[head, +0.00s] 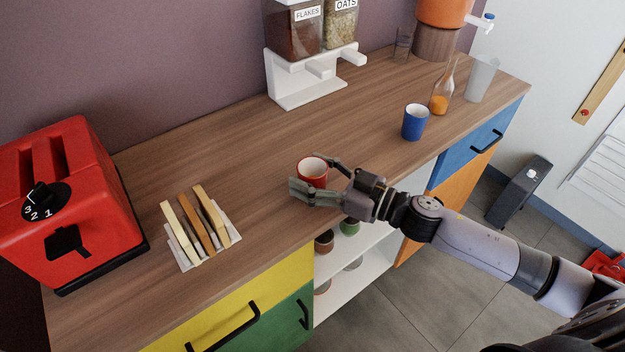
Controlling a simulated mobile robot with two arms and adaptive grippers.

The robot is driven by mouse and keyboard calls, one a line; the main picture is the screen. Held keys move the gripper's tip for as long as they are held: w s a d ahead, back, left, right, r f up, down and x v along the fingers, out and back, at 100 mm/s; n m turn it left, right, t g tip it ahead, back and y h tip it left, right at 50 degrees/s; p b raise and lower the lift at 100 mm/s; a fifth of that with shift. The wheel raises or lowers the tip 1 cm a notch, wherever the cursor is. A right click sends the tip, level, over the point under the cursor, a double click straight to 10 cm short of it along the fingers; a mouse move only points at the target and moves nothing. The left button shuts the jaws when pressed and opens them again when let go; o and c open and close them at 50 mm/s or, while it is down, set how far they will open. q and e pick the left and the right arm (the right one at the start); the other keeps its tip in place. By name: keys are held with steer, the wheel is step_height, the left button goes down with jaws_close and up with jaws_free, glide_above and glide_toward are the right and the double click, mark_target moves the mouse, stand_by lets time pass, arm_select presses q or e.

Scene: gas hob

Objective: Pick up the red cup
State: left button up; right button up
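The red cup (312,173) stands upright on the wooden counter, near its front edge, in the middle of the head view. Its white inside shows from above. My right gripper (314,177) reaches in from the right with its fingers spread, one on the near side of the cup and one on the far right side. The cup is between the fingers. A gap or contact at the far finger cannot be made out. The near finger covers the lower part of the cup. My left gripper is not in view.
A blue cup (415,122), a bottle with orange liquid (441,96) and a clear tumbler (481,79) stand to the right. A toast rack (199,232) and a red toaster (70,200) are on the left. A cereal dispenser (296,88) stands behind. Counter between toast rack and cup is clear.

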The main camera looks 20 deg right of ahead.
steer(key=c, duration=1.1)
